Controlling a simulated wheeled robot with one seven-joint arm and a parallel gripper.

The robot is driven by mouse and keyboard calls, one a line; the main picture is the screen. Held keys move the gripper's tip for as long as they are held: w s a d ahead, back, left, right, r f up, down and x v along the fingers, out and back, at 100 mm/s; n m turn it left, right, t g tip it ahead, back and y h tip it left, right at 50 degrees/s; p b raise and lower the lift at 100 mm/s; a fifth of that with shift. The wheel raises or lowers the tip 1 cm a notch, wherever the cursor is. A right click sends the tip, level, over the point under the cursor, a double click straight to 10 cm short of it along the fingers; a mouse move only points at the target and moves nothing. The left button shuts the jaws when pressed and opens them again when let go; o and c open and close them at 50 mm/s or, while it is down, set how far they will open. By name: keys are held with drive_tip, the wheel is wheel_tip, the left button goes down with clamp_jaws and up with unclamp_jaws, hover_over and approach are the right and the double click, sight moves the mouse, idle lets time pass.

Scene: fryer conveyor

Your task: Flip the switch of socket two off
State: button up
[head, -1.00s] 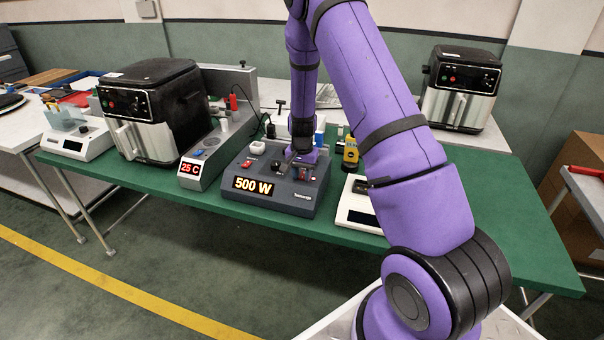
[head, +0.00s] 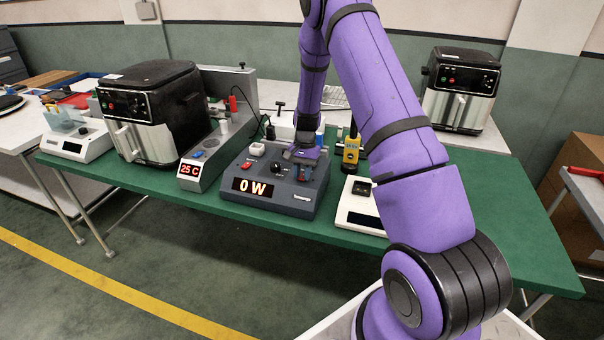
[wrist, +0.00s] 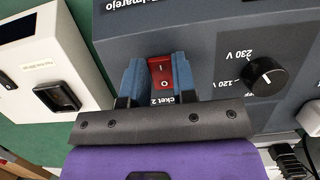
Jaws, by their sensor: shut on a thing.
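The grey socket box (head: 262,205) stands on the green table, and its front display (head: 252,188) reads 0 W. In the wrist view, the red rocker switch (wrist: 160,76) bears I and O marks, above a partly covered label ending in "cket 2" (wrist: 161,101). My gripper (wrist: 159,72) has its blue fingers on either side of this switch, closed on it. In the head view, my gripper (head: 304,172) is over the right part of the box and mostly hides the switch.
Another red switch (head: 246,166) and a black knob (head: 276,168) sit left of my gripper; the knob (wrist: 265,77) also shows in the wrist view. A yellow device (head: 351,152) and a white scale-like device (head: 362,205) stand close on the right. An air fryer (head: 150,112) stands left.

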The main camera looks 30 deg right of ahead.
drive_tip(key=o, duration=0.9)
drive_tip(key=v, duration=1)
drive_tip(key=shift+r, duration=0.35)
